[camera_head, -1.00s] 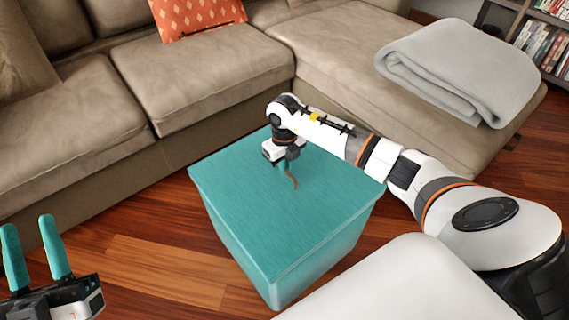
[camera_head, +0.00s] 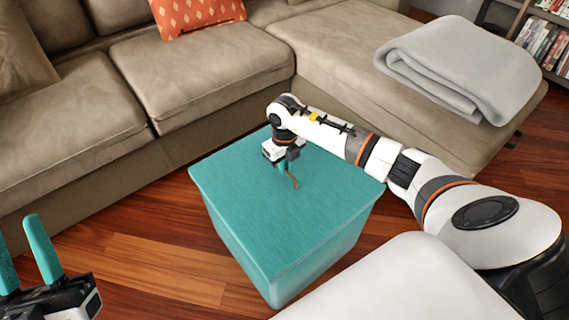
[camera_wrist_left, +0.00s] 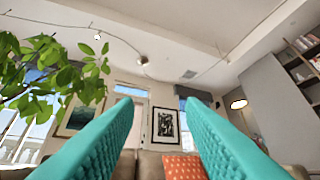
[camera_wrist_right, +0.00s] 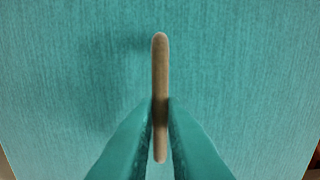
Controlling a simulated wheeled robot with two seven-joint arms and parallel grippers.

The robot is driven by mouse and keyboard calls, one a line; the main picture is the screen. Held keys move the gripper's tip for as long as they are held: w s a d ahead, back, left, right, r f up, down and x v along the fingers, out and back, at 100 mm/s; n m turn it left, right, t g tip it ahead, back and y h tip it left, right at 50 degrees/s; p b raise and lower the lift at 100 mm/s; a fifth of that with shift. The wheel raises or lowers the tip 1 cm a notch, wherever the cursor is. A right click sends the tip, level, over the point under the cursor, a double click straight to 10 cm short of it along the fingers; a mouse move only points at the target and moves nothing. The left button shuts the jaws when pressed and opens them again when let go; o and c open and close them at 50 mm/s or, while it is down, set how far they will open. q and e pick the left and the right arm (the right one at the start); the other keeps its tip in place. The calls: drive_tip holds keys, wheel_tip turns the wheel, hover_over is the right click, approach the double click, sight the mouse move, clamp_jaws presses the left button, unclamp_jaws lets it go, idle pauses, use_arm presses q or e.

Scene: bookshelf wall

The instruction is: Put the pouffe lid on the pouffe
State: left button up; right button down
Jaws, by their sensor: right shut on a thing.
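The teal pouffe lid (camera_head: 320,205) lies on top of the teal pouffe (camera_head: 312,262), its edges lined up with the box sides as far as I can see. A brown strap handle (camera_wrist_right: 160,75) stands up from the lid's middle. My right gripper (camera_head: 289,176) is above the lid and shut on this handle, with the strap between its teal fingers in the right wrist view (camera_wrist_right: 160,115). My left gripper (camera_head: 22,252) is at the lower left of the head view, away from the pouffe. Its fingers stand apart and empty in the left wrist view (camera_wrist_left: 160,125).
A beige sofa (camera_head: 210,90) runs behind the pouffe and to the right. It bears an orange cushion (camera_head: 196,14) and a folded grey blanket (camera_head: 460,68). A bookshelf (camera_head: 545,38) stands at the far right. Bare wooden floor (camera_head: 140,265) lies left of the pouffe.

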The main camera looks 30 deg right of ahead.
drive_tip(key=shift+r, duration=0.1)
